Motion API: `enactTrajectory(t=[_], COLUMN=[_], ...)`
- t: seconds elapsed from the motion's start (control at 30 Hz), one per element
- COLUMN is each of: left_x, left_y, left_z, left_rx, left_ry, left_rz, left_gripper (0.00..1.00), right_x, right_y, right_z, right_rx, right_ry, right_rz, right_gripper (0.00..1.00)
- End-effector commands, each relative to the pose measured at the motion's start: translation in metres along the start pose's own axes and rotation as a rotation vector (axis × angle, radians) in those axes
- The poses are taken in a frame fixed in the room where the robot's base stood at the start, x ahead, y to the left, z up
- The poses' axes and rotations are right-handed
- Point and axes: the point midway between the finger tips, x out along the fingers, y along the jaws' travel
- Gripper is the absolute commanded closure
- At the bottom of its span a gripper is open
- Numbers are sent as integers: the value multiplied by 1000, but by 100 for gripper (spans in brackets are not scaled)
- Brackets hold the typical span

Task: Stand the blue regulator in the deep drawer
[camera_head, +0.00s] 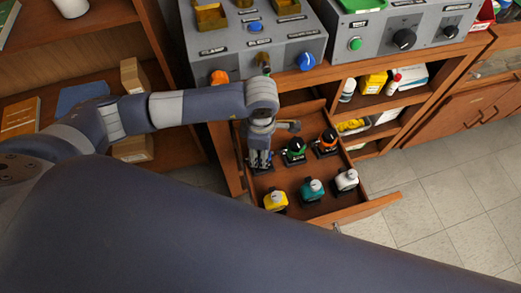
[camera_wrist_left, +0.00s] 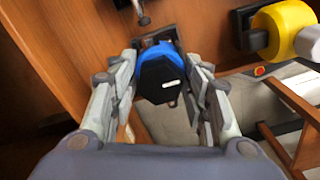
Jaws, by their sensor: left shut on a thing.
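The blue regulator (camera_wrist_left: 154,52) has a blue body and a black octagonal top with a small white mark. My left gripper (camera_wrist_left: 158,88) is shut on it, with one finger on each side. In the head view my left gripper (camera_head: 261,160) points down inside the back left corner of the open deep drawer (camera_head: 375,204). There the regulator is mostly hidden by the fingers. It looks roughly upright; whether its base touches the drawer floor I cannot tell. My right gripper is not in view.
In the drawer stand a green regulator (camera_head: 295,151), an orange one (camera_head: 327,142), a yellow one (camera_head: 275,201), a teal one (camera_head: 312,189) and a white one (camera_head: 346,180). A grey testbench panel (camera_head: 265,50) rises behind. The tiled floor at right is clear.

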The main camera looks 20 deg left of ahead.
Motion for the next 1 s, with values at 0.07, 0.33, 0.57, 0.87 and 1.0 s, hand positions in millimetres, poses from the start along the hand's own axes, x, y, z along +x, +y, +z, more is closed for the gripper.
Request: enactTrajectory(t=[0.07, 0.33, 0.57, 0.87, 1.0], left_x=[6, 8, 10, 9, 1], left_y=[0, 0, 0, 0, 1], left_z=[0, 0, 0, 0, 0], left_rx=[1, 1, 1, 0, 1], left_ry=[-1, -2, 0, 0, -1], left_rz=[0, 2, 0, 0, 2], left_gripper=[99, 99, 36, 36, 36], right_x=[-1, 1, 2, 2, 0], right_y=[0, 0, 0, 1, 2], right_z=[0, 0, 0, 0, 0], right_rx=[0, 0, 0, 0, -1], right_ry=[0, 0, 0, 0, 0], right_rz=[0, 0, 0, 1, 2], right_gripper=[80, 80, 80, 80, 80])
